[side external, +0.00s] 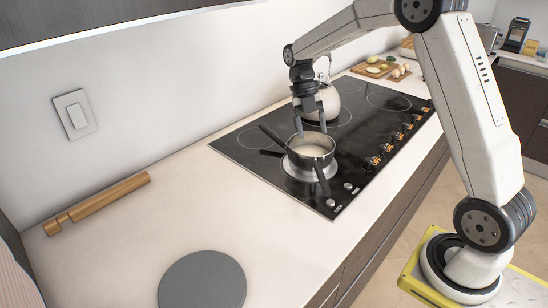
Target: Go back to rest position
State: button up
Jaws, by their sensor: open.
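My gripper (308,132) hangs pointing down from my white arm, above the back rim of a dark saucepan. Its fingers are apart and I see nothing held between them. The saucepan (311,159) stands on the black cooktop (245,138), near its front left. It holds a pale content, and dark handles stick out of it. I cannot tell whether a fingertip touches the pan.
A pale kettle (328,103) stands on the cooktop just behind my gripper. Knobs (376,161) line the cooktop's front edge. A board (375,69) with food is at the back.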

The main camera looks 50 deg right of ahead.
aim_at(319, 169)
jog(key=x, duration=1.2)
jog(key=shift+a, duration=0.1)
jog(key=shift+r, duration=1.5)
jog(key=s+r, duration=0.4)
jog(key=r, duration=0.1)
jog(key=shift+a, duration=0.4)
jog(key=shift+s, duration=0.1)
